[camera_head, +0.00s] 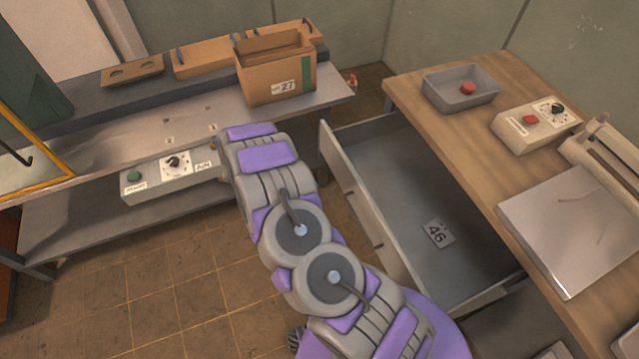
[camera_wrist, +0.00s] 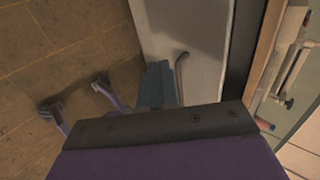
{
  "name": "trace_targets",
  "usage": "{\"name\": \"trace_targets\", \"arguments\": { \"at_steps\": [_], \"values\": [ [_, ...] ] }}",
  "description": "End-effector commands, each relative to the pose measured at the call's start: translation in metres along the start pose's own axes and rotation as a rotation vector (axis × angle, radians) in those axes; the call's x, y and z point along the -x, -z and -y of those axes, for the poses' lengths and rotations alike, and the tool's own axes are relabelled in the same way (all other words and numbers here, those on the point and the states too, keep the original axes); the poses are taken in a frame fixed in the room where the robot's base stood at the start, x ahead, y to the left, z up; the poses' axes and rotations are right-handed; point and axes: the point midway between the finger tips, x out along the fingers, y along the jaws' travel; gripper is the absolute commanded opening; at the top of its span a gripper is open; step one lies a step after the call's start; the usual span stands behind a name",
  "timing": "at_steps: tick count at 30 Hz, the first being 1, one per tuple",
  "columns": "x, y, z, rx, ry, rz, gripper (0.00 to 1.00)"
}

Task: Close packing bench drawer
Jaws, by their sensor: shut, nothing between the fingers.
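The packing bench (camera_head: 455,150) has a wooden top and stands on the right in the head view. In the wrist view the drawer's pale front panel (camera_wrist: 205,35) shows with a dark curved handle (camera_wrist: 181,62). My gripper (camera_wrist: 158,70) is shut and empty, with its fingers just left of the handle and overlapping the panel in the picture. I cannot tell whether they touch it. In the head view the fingers cannot be made out at the arm's far end.
A grey tray with a red item (camera_head: 467,88), a control box (camera_head: 535,125) and a pale plate (camera_head: 565,235) sit on the bench. A metal bench on the left holds a cardboard box (camera_head: 283,75). Tiled floor (camera_head: 150,305) is open at the lower left.

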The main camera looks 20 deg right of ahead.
Motion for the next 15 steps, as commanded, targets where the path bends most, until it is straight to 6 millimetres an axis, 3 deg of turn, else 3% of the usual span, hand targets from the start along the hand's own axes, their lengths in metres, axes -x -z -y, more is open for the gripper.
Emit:
{"name": "trace_targets", "arguments": {
  "at_steps": [15],
  "values": [
    [-0.095,0.0,0.0,0.002,0.002,-0.001,0.0]
  ]
}}
